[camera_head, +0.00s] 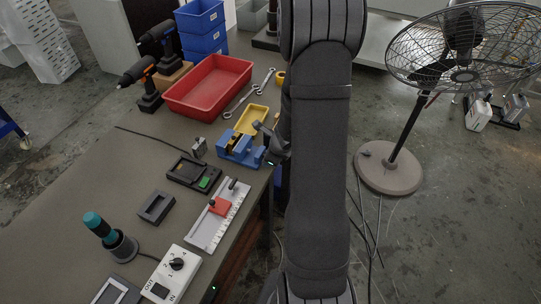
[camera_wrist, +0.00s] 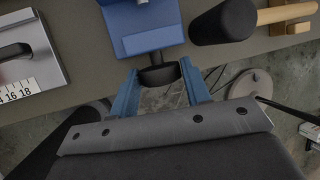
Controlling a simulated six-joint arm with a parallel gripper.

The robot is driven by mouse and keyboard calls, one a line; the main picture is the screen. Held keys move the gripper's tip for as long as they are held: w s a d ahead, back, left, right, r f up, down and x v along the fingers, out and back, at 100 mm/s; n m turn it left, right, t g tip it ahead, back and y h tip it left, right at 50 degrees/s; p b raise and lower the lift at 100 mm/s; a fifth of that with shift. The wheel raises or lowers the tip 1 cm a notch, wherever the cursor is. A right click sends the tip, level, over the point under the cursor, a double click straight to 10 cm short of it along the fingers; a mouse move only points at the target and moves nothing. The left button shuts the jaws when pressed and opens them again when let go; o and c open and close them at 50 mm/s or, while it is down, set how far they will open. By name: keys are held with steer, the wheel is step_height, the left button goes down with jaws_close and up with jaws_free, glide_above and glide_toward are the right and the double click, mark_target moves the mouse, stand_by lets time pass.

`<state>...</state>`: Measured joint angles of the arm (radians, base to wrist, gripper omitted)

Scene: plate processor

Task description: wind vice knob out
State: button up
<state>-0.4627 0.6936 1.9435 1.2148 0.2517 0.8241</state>
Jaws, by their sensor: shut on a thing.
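The blue vice (camera_head: 236,151) is at the right edge of the workbench in the head view. In the wrist view, the vice (camera_wrist: 150,40) is at the top centre, its front face toward me. The dark vice knob (camera_wrist: 160,76) sticks out from that face. My gripper (camera_wrist: 158,78) has its two blue fingers on either side of the knob and is shut on it. In the head view, my gripper (camera_head: 273,158) is at the vice's right side, partly hidden by my arm, and the knob cannot be made out.
A black-headed mallet with a wooden handle (camera_wrist: 285,14) lies right beside the vice. A ruled plate with a red block (camera_head: 219,207) and a dark box with a green part (camera_head: 193,174) are nearby. A red tray (camera_head: 208,86) stands behind. A fan (camera_head: 462,75) stands on the floor.

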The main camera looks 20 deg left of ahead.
steer(key=o, duration=0.9)
steer(key=shift+o, duration=0.2)
steer(key=v, duration=1.7)
steer(key=shift+r, duration=0.2)
steer(key=shift+d, duration=0.1)
